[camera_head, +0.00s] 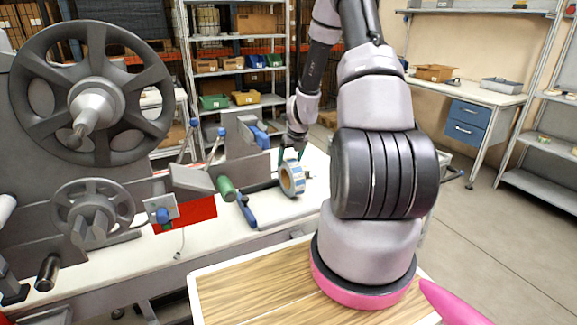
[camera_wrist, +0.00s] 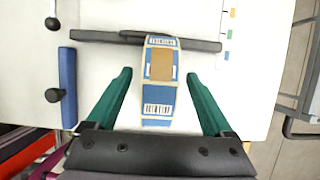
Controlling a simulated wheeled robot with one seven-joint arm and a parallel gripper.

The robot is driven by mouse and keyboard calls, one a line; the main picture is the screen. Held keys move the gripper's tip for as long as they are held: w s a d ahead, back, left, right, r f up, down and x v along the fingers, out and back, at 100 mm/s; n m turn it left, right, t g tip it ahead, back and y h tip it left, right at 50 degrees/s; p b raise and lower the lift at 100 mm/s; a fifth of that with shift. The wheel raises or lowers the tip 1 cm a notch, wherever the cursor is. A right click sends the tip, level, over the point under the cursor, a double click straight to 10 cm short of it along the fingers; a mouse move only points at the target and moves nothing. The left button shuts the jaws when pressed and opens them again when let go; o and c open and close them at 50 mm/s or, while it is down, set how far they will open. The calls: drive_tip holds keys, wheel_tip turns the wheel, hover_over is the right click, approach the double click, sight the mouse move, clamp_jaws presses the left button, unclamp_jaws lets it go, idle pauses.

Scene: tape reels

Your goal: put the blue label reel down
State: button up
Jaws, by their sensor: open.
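The blue label reel (camera_head: 292,178) stands upright on its edge on the white bench top (camera_head: 312,160), beside a dark bar. In the wrist view the reel (camera_wrist: 158,95) shows from above, with blue and white labels, barcodes and a brown patch. My gripper (camera_head: 293,153) is directly above the reel. In the wrist view its two green fingers (camera_wrist: 158,80) are spread, one on each side of the reel, with a visible gap on both sides. The gripper holds nothing. The reel's lower part is hidden in the wrist view.
A dark bar (camera_wrist: 95,36) crosses the bench by the reel's far end. A blue bar (camera_wrist: 67,85) with a black knob lies to the left. The machine with large grey wheels (camera_head: 92,95) fills the left side. The bench right of the reel is mostly clear.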

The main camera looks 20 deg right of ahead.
drive_tip(key=v, duration=0.8)
drive_tip(key=shift+r, duration=0.15)
drive_tip(key=s+a+r+n+t, duration=0.1)
drive_tip(key=s+a+r+n, duration=0.3)
drive_tip(key=r, duration=0.3)
drive_tip(key=s+a+r+n+y, duration=0.1)
drive_tip(key=s+a+r+n, duration=0.15)
drive_tip(key=r+n, duration=0.5)
drive_tip(key=s+a+r+n+t, duration=0.1)
drive_tip(key=s+a+r+n, duration=0.1)
drive_tip(key=a+r+n, duration=0.45)
drive_tip(key=s+a+r+n, duration=0.1)
drive_tip(key=s+r+n, duration=0.4)
drive_tip(key=s, duration=0.4)
drive_tip(key=s+a+r+n, duration=0.1)
drive_tip(key=s+r+n, duration=0.4)
drive_tip(key=s+n, duration=0.3)
drive_tip(key=shift+s+a+r+n+t+y, duration=0.3)
drive_tip(key=shift+s+r+y, duration=0.1)
drive_tip(key=shift+s, duration=0.15)
